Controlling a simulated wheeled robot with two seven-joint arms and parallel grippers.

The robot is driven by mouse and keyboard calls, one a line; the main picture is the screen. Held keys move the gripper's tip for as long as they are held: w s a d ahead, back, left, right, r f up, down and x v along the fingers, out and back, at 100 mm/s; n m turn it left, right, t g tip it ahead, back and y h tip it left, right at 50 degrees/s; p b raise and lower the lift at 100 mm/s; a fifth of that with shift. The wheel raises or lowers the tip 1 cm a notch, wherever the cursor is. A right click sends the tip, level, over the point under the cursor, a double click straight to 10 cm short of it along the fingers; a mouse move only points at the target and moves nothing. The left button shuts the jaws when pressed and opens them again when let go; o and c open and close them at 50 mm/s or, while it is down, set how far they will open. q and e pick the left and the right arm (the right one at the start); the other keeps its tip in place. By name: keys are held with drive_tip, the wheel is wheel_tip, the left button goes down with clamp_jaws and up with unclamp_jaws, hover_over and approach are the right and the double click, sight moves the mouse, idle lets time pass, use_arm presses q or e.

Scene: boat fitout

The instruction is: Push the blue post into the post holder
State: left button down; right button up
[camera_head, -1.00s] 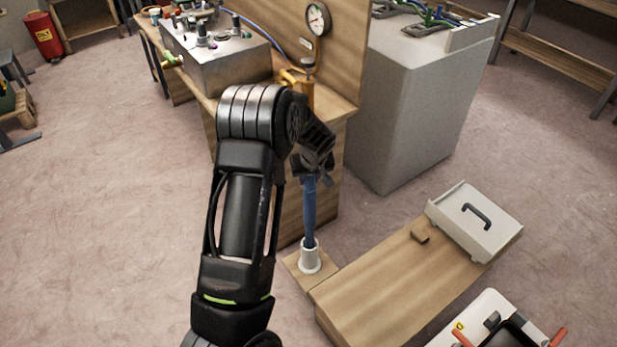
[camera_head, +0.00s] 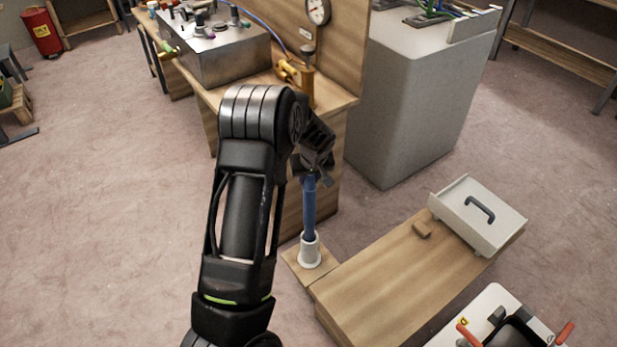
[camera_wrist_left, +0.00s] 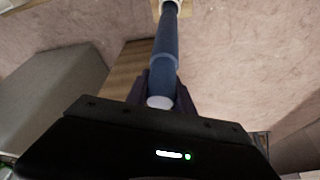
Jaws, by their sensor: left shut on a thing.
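The blue post (camera_head: 309,212) stands about upright, its lower end inside the white post holder (camera_head: 309,252). The holder is a short cup on a small wooden base beside the low wooden bench. My left gripper (camera_head: 312,174) is shut on the post's upper end, above the holder. In the left wrist view the blue post (camera_wrist_left: 167,50) runs away from the left gripper (camera_wrist_left: 159,95) to the pale holder (camera_wrist_left: 170,5) at the top edge. How deep the post sits inside the cup is hidden. My right gripper is not in view.
A workbench with a yellow pump (camera_head: 302,78) and a grey cabinet (camera_head: 410,105) stand behind.

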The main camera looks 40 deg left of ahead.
sight(311, 182)
use_arm(q)
drive_tip(key=shift+f+b, duration=2.85)
drive_tip(key=shift+f, duration=0.25)
drive_tip(key=c, duration=1)
unclamp_jaws()
drive_tip(key=v, duration=0.7)
drive_tip(key=shift+d+r, duration=0.15)
drive_tip(key=shift+r, duration=0.2)
